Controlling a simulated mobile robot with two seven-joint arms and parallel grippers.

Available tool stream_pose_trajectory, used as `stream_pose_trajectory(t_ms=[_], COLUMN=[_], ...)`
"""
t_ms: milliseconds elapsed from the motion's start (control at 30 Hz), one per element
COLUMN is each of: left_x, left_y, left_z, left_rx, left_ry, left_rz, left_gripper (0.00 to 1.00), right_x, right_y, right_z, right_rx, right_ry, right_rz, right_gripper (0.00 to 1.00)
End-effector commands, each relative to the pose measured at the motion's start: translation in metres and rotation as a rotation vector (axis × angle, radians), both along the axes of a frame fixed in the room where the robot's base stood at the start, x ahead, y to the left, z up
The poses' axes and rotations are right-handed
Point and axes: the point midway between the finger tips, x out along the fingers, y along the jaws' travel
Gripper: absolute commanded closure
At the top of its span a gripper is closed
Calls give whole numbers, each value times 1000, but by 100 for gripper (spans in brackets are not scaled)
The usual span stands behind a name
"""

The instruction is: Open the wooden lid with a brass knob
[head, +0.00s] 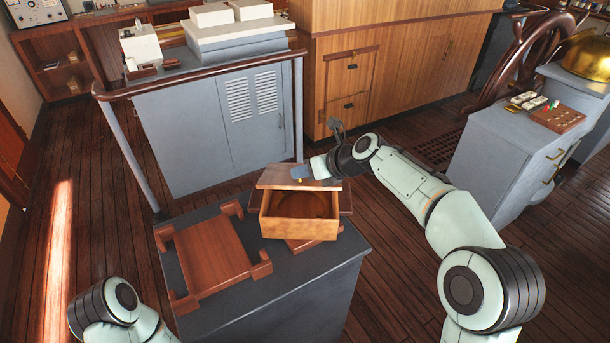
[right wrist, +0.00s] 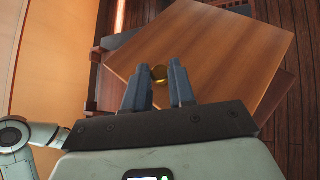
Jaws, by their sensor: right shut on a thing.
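The wooden lid (head: 274,174) is up off the front of an open wooden box (head: 298,229), so the box's dark inside shows below it. I cannot tell whether the lid touches the box's back edge. My right gripper (head: 299,175) is at the lid's upper face, shut on the brass knob. In the right wrist view the brass knob (right wrist: 160,72) shows between the fingertips of the right gripper (right wrist: 157,78), with the lid (right wrist: 215,50) spread out behind. My left gripper is out of view; only part of my left arm shows at the lower left.
The box stands on a dark-topped grey cabinet (head: 308,286). A reddish wooden tray-like frame (head: 212,250) lies left of it. A grey console with a handrail (head: 205,78) stands behind. Another grey cabinet (head: 497,160) stands to the right, with open floor between.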

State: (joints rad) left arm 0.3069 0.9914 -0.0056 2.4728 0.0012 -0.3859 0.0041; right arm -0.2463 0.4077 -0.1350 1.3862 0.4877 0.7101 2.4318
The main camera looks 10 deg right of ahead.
Motion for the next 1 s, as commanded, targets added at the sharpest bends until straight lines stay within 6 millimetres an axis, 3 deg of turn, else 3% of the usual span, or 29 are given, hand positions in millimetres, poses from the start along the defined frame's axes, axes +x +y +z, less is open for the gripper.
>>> stream_pose_trajectory(t_ms=[467, 1000], left_x=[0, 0], left_y=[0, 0], left_z=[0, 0], left_rx=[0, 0], left_ry=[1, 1], left_rz=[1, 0], left_gripper=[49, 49], right_x=[21, 24], right_y=[-3, -3], right_z=[22, 25], right_rx=[28, 34], right_ry=[158, 194], right_rz=[-1, 2], right_gripper=[100, 100])
